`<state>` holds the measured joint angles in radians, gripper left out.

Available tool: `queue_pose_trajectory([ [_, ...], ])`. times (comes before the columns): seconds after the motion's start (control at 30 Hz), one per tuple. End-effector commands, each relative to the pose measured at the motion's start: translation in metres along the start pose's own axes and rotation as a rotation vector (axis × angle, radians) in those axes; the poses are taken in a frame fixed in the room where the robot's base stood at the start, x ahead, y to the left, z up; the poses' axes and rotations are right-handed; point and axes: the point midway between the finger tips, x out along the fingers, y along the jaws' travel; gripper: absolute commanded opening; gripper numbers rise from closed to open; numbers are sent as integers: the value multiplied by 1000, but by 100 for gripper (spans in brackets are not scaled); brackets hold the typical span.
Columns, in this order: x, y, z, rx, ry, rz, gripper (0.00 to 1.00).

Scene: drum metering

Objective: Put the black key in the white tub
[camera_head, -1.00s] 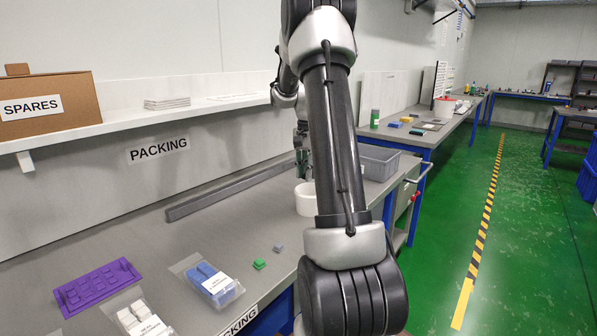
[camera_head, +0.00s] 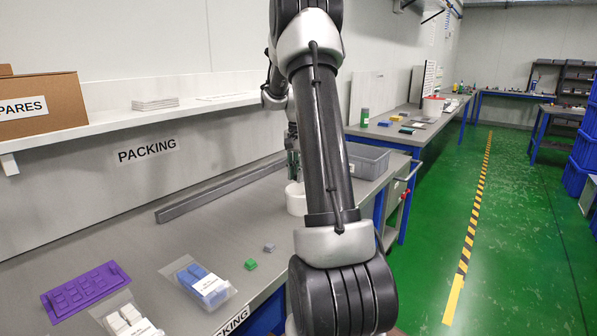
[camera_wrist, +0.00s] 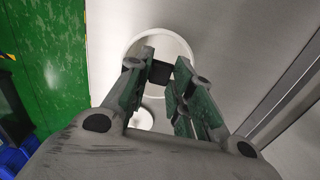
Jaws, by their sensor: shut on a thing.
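The black key (camera_wrist: 160,73) is a small dark block held between my fingertips in the wrist view. My gripper (camera_wrist: 161,70) is shut on it. The white tub (camera_wrist: 160,32) is round and open, and lies behind the fingertips in that view, so the key appears over its opening. In the head view the tub (camera_head: 295,200) stands on the grey bench, partly covered by my arm. My gripper (camera_head: 292,162) shows there just above the tub, mostly behind my arm. The key cannot be made out in the head view.
A grey bin (camera_head: 368,162) stands behind the tub. A grey bar (camera_head: 215,190) lies along the wall side. A green block (camera_head: 250,264), a small grey block (camera_head: 269,247), a bag of blue pieces (camera_head: 200,280), a bag of white pieces (camera_head: 127,318) and a purple tray (camera_head: 83,290) lie nearer.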

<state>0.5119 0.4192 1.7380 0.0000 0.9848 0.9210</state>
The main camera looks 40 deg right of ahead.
Motion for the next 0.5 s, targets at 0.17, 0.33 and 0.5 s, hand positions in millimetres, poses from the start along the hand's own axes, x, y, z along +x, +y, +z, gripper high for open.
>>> queue_pose_trajectory([
  [0.17, 11, 0, 0, 0, -1, 1, 14],
  [0.33, 20, 0, 0, 0, 0, 0, 14],
  [0.5, 29, 0, 0, 0, -1, 1, 14],
])
